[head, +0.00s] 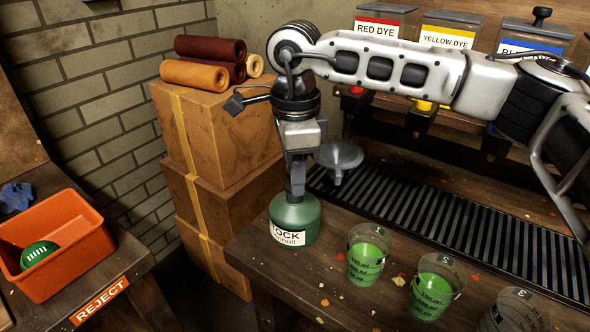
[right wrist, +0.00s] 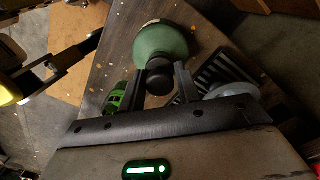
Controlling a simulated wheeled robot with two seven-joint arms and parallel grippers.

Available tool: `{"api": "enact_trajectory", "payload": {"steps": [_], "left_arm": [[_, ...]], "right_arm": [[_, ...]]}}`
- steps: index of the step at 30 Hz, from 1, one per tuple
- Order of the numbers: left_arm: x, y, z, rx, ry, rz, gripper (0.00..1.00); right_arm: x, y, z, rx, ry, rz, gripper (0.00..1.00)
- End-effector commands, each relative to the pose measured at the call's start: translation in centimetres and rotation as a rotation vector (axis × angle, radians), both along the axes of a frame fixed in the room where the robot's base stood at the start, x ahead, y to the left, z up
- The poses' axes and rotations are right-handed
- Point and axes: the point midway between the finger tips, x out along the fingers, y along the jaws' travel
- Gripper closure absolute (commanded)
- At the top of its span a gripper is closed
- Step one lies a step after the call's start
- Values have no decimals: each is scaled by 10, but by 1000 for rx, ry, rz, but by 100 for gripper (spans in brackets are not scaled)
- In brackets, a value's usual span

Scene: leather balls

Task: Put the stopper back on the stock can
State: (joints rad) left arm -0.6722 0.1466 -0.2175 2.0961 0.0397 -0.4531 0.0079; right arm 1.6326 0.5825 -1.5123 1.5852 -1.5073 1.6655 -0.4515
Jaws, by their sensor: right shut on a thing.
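The stock can (head: 295,221) is a green, rounded can with a white label, upright near the left end of the table. My right gripper (head: 297,190) points down directly over its top. In the right wrist view the can (right wrist: 165,42) shows beyond the fingers. A black stopper (right wrist: 157,78) sits between the two fingers of the right gripper (right wrist: 163,84), which is shut on it. The stopper lines up with the can's mouth. I cannot tell whether it touches or is seated. In the head view the gripper hides the stopper. My left gripper is not in view.
A grey funnel (head: 338,157) is just right of the gripper. Measuring cups with green liquid (head: 368,256) (head: 435,288) and an empty one (head: 515,312) stand along the front. Stacked boxes (head: 215,135) are behind left. A black drip grate (head: 440,215) lies right.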

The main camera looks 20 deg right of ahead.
Motion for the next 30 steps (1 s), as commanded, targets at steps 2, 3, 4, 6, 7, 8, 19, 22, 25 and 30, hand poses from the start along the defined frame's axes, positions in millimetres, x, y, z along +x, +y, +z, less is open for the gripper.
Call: {"api": "enact_trajectory", "payload": {"steps": [2, 3, 4, 6, 7, 8, 19, 22, 25, 30], "left_arm": [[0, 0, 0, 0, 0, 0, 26], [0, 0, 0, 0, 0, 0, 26], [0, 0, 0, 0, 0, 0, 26], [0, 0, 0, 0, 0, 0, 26], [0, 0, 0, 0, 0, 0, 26], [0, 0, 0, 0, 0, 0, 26], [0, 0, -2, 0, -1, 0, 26], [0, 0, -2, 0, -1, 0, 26], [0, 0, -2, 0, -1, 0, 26], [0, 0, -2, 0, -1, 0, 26]], "right_arm": [[0, 0, 0, 0, 0, 0, 89], [0, 0, 0, 0, 0, 0, 89], [0, 0, 0, 0, 0, 0, 89], [0, 0, 0, 0, 0, 0, 89], [0, 0, 0, 0, 0, 0, 89], [0, 0, 0, 0, 0, 0, 89], [0, 0, -1, -1, 1, 0, 89], [0, 0, 0, -1, 1, 0, 89], [0, 0, 0, 0, 0, 0, 89], [0, 0, 0, 0, 0, 0, 45]]}}
